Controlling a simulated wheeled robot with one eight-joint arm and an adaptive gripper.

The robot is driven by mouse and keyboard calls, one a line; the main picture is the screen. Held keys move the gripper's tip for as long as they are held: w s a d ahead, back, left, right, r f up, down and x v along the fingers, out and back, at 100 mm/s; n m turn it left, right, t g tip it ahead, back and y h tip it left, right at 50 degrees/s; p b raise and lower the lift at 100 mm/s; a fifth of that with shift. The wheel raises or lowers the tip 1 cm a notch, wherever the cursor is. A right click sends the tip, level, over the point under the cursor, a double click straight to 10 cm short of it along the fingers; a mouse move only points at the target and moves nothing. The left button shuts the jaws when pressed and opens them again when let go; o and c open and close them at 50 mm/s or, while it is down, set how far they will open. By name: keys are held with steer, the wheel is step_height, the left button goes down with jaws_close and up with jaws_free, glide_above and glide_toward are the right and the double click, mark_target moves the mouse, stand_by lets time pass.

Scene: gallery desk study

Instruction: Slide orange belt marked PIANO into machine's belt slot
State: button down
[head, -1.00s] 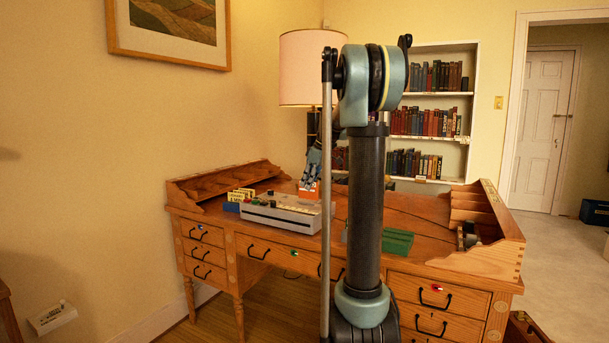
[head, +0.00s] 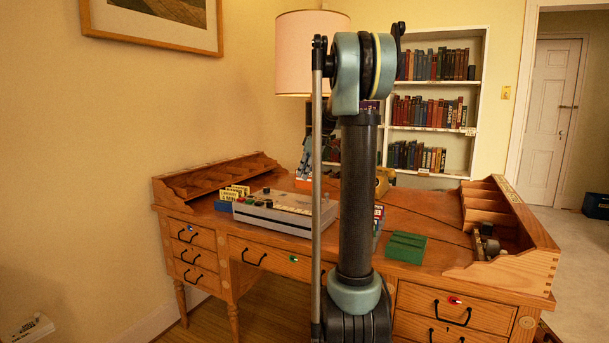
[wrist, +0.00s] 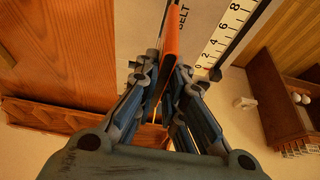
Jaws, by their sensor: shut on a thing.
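My gripper (wrist: 163,88) is shut on the orange belt (wrist: 171,42), which stands edge-on between the fingers in the wrist view. No PIANO marking is readable. The machine's pale top (wrist: 140,32) lies beyond the fingertips, with the printed word BELT beside the orange belt and a numbered scale (wrist: 226,38) to its right. In the head view the machine (head: 275,213) is a grey box on the desk. My gripper (head: 304,162) and the belt (head: 303,183) show above its back edge, partly behind my arm. Whether the belt touches the machine or its slot is unclear.
The wooden desk (head: 345,222) has raised pigeonholes (head: 215,180) at left and more at right. Yellow cards (head: 235,192) stand in a blue holder left of the machine. A green block (head: 406,247) sits right of my arm. A lamp (head: 311,50) stands behind.

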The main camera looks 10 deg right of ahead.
mark_target(305, 183)
steer(key=shift+s+f, duration=0.1)
steer(key=shift+f, duration=2.4)
steer(key=shift+f, duration=2.25)
steer(key=c, duration=1.6)
jaws_free()
steer(key=v, duration=1.1)
steer(key=shift+r, duration=0.4)
steer(key=shift+s+d, duration=0.1)
